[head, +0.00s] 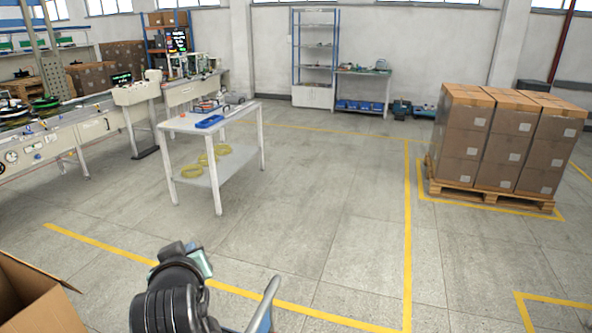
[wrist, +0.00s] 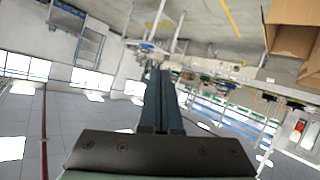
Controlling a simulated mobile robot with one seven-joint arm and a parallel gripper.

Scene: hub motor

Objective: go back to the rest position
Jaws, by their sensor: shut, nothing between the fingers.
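My gripper (wrist: 159,100) shows in the wrist view, its two dark fingers lying side by side and closed with nothing between them. The wrist view is tilted so that the room appears upside down. In the head view my arm (head: 175,295) rises at the bottom of the picture, left of the middle, over open floor. The fingertips cannot be made out in the head view.
A white table (head: 170,124) with a blue tray (head: 210,121) stands ahead. A workbench line (head: 90,128) runs along the left. An open cardboard box (head: 35,300) is at the lower left. Stacked cartons (head: 505,140) stand right on a pallet. The middle floor is clear.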

